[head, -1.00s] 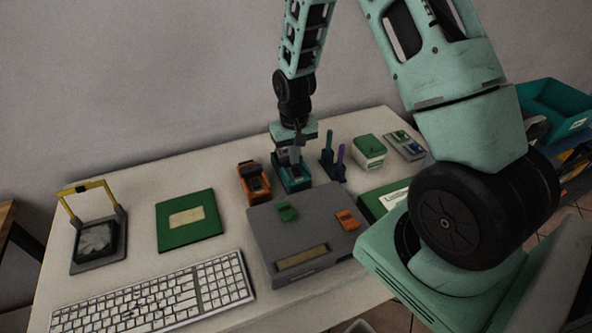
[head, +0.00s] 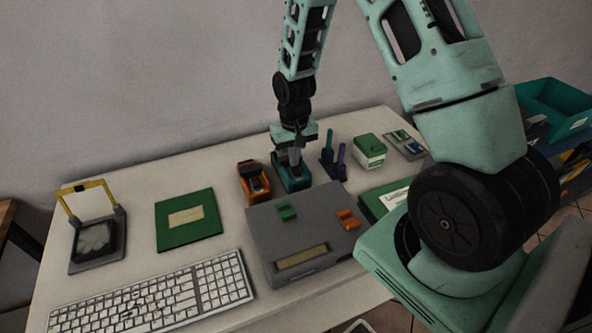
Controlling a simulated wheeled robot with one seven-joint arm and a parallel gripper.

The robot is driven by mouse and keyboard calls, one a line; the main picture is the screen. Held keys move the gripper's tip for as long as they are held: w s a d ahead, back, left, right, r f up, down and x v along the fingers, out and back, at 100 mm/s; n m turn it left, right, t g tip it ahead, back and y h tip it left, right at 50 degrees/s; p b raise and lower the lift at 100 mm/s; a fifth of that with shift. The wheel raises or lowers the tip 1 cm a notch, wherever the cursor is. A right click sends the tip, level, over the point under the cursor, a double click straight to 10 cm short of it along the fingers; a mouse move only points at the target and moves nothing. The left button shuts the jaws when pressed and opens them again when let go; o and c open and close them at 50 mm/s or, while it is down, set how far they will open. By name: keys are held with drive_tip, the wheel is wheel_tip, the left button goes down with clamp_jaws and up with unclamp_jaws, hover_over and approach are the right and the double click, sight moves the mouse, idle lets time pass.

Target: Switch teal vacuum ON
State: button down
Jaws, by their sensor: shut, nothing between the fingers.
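The teal vacuum (head: 292,184) is a small boxy unit on the table, behind the grey box and right of a similar orange unit (head: 254,182). My gripper (head: 294,160) points down right over the teal vacuum's top, with its fingers shut and empty. The fingertips look very close to the top or touching it; I cannot tell which. The gripper hides part of the vacuum's top, and I cannot make out its switch or the switch's position.
The grey box (head: 322,262) with a green and an orange rocker stands in front. Pen-like tools (head: 333,160) in a holder and a green-lidded tub (head: 369,150) stand to the right. A green board (head: 188,219), a keyboard (head: 160,296) and a yellow-handled frame (head: 97,240) lie left.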

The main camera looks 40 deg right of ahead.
drive_tip(key=shift+f+b, duration=0.35)
drive_tip(key=shift+f, duration=0.2)
drive_tip(key=shift+r+p, duration=2.85)
drive_tip(key=shift+r, duration=0.75)
drive_tip(key=s+a+r+n, duration=0.2)
drive_tip(key=s+a+r, duration=0.15)
drive_tip(key=a, duration=0.25)
drive_tip(key=s+a+r+n+y, duration=0.1)
drive_tip(key=s+a+r, duration=0.1)
drive_tip(key=a+r, duration=0.3)
drive_tip(key=s+a+r+n, duration=0.2)
drive_tip(key=a+r, duration=0.1)
drive_tip(key=a, duration=0.4)
drive_tip(key=s+a+r+n, duration=0.3)
drive_tip(key=s, duration=0.5)
drive_tip(key=s+a+r+n, duration=0.3)
drive_tip(key=s, duration=0.5)
drive_tip(key=shift+s+a+r+b, duration=0.15)
drive_tip(key=shift+s+a+b, duration=0.15)
drive_tip(key=shift+s, duration=0.1)
